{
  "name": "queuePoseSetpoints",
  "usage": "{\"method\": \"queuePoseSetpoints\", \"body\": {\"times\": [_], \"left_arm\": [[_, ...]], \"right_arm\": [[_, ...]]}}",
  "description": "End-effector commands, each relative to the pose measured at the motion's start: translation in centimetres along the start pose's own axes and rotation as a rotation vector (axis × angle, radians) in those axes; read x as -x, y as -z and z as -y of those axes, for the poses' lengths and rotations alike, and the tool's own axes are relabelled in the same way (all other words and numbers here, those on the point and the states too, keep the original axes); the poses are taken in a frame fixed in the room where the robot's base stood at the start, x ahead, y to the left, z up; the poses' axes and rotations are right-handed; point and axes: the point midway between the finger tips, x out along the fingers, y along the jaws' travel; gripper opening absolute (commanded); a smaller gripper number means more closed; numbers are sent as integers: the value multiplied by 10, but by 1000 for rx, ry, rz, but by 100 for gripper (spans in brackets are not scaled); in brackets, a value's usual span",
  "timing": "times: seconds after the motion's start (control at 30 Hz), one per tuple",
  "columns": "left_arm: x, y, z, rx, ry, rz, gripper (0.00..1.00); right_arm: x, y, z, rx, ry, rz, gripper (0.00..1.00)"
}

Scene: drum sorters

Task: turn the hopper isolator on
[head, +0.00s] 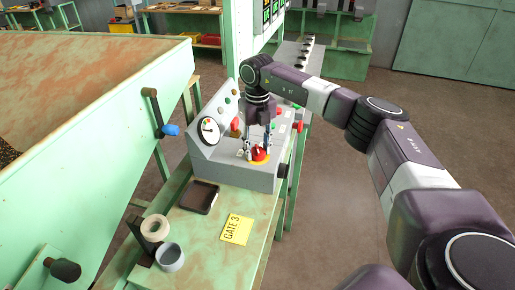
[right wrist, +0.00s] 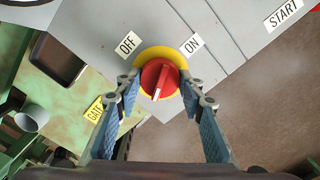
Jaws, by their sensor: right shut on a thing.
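The hopper isolator is a red rotary knob (right wrist: 161,77) on a round yellow plate (right wrist: 148,55), set in a grey control console (head: 240,177). My right gripper (right wrist: 161,83) is shut on the knob, one finger each side. My left gripper is not in view.
The console also carries a dial gauge (head: 209,129) and several buttons. A dark tray (head: 199,197), a GATE 3 card (head: 236,229), a tape roll (head: 155,228) and a grey cup (head: 170,257) are on the green bench. A large green hopper (head: 110,110) stands left. The right floor is clear.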

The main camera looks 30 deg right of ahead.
Motion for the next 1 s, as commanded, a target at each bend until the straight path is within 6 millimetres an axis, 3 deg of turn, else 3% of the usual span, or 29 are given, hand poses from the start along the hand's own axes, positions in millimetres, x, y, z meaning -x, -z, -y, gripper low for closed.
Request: {"method": "queuePoseSetpoints", "body": {"times": [0.43, 1.0], "left_arm": [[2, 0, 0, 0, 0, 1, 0], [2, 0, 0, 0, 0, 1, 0]], "right_arm": [[3, -2, 1, -268, -2, 8, 12], [4, -3, 1, -324, -2, 10, 12]]}}
